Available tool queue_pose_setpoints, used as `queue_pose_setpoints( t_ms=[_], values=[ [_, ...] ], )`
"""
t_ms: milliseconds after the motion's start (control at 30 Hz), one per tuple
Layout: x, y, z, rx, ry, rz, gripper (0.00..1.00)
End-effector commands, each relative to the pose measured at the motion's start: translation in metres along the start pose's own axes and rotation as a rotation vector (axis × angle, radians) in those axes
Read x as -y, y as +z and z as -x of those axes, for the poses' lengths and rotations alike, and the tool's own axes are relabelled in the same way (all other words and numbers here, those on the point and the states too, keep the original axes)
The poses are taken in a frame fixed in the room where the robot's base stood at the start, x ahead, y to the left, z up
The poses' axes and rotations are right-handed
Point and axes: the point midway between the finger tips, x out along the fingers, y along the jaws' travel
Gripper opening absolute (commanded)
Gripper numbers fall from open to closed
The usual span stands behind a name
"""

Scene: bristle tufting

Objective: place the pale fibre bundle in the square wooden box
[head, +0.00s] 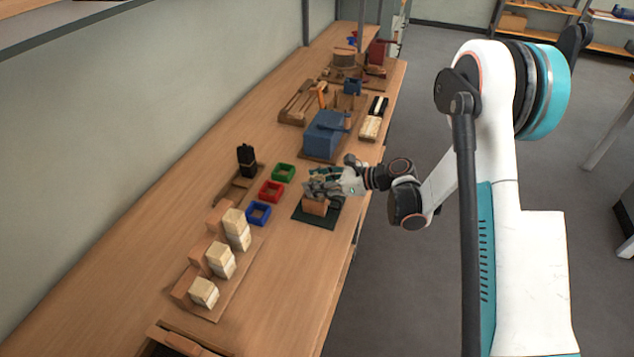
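My gripper (320,188) is over the dark green mat (325,221) near the table's right edge. A small square wooden box or block (314,207) sits on the mat directly under it; its top is mostly hidden by the fingers. I cannot tell whether the fingers are open, shut or holding something. Cream blocks, possibly fibre bundles, stand on a wooden board at the lower left: a front one (204,292), a middle one (220,260) and a back one (236,228). Another pale piece (370,128) lies beside the blue machine. I cannot tell which is the named bundle.
Green (283,172), red (271,191) and blue (258,213) small trays lie left of the gripper. A black-topped item (246,160) stands behind them. The blue machine (325,134) stands beyond my gripper. The table is bare along the wall and at the lower middle.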

Motion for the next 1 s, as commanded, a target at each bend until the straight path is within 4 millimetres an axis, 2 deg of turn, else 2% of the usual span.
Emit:
queue_pose_setpoints(
  t_ms=[33, 67, 100, 533, 667, 1000],
  values=[
    [0.000, 0.000, 0.000, 0.000, 0.000, 0.000, 0.49],
    [0.000, 0.000, 0.000, 0.000, 0.000, 0.000, 0.56],
    [0.000, 0.000, 0.000, 0.000, 0.000, 0.000, 0.58],
    [0.000, 0.004, 0.004, 0.000, -0.001, 0.000, 0.58],
    [0.001, 0.004, 0.024, -0.001, -0.003, -0.001, 0.58],
    [0.001, 0.004, 0.093, 0.000, -0.003, -0.002, 0.58]
  ],
)
